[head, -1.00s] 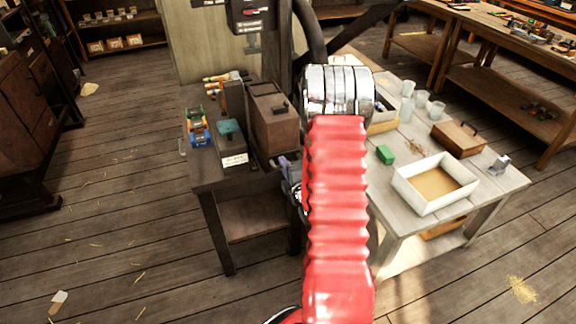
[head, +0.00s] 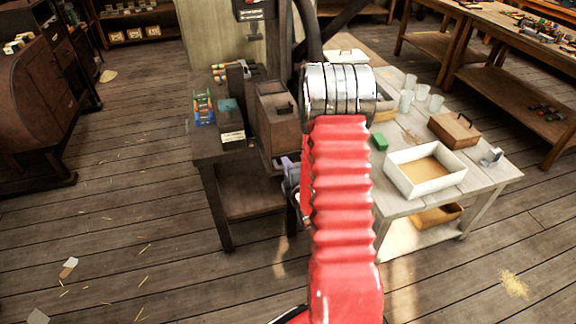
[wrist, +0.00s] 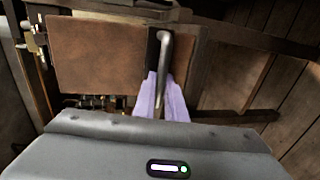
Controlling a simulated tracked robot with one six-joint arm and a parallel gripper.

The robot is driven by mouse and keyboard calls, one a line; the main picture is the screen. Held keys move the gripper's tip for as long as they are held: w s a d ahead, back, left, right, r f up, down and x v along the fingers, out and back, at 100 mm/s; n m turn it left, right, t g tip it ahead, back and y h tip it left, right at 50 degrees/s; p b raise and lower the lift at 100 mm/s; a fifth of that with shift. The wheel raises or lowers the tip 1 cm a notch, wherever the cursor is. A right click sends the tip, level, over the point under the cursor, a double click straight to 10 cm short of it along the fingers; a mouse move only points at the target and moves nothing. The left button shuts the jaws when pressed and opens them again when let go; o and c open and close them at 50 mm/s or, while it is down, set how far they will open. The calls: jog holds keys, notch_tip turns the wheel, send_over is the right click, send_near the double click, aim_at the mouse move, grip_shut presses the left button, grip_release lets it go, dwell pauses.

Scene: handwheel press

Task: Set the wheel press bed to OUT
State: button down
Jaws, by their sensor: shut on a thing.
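My gripper (wrist: 161,98) has lavender fingers, closed around a grey bent metal handle (wrist: 165,45) in the wrist view. The handle stands in front of a dark slotted plate beside a flat brown panel (wrist: 95,50). In the head view my gripper (head: 289,172) shows only partly, at the front edge of the dark table, left of my red arm. I cannot make out any IN or OUT marking.
The dark table (head: 213,158) also holds a label block (head: 231,137) and coloured items. Right of my arm, a pale table carries a white tray (head: 425,170), a wooden case (head: 454,129), several cups and a green block (head: 379,142). The floor at left is open.

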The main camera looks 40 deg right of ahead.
jog(key=shift+s+d+f, duration=0.1)
jog(key=shift+s+f, duration=0.25)
jog(key=shift+s, duration=0.25)
jog(key=c, duration=2.1)
grip_release()
jog(key=shift+s, duration=0.1)
jog(key=shift+o, duration=1.4)
jog(key=shift+w+r, duration=0.2)
jog(key=shift+a, duration=0.2)
